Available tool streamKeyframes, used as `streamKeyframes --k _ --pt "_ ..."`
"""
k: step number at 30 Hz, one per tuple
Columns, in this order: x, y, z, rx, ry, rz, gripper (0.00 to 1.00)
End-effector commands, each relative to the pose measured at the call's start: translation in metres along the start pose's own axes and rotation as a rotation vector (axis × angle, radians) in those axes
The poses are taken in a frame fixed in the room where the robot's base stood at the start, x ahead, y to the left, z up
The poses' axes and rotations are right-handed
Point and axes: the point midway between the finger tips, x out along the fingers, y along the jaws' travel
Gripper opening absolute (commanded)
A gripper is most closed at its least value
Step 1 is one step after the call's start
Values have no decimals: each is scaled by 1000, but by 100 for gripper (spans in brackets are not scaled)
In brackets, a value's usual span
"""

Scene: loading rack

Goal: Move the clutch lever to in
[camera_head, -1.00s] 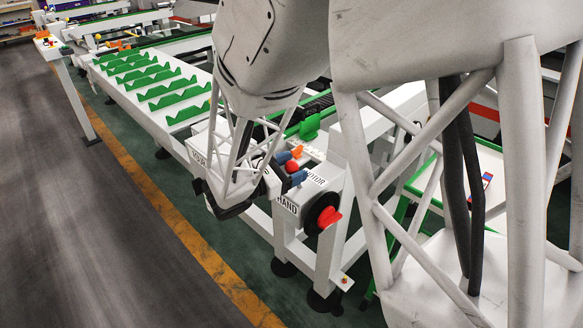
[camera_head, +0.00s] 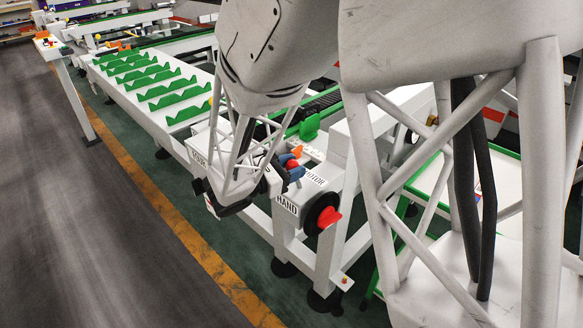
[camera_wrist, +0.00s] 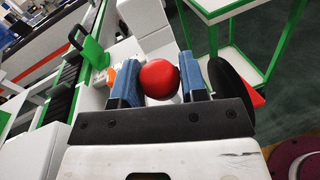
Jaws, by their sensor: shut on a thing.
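The clutch lever shows as a round red knob (camera_head: 293,164) at the end of the white rack, near the MOTOR and HAND labels. In the wrist view the red knob (camera_wrist: 158,79) sits between the two blue fingers of my gripper (camera_wrist: 157,84). My gripper (camera_head: 291,168) is shut on the knob, with one finger on each side. The lever's stem below the knob is hidden. The HAND label (camera_head: 287,205) is on the front face and the MOTOR label (camera_head: 315,179) is on the side to the right of the knob.
A black disc with a red handle (camera_head: 329,217) juts from the rack end, close to my gripper. An orange piece (camera_head: 297,151) is just behind the knob. A green upright bracket (camera_wrist: 90,45) stands farther back. The grey floor (camera_head: 80,230) at left is clear.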

Motion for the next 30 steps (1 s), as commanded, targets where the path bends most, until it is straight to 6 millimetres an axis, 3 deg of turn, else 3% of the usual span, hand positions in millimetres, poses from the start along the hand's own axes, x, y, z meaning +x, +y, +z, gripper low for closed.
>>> streamKeyframes --k 30 --pt "61 13 2 -113 571 -111 0"
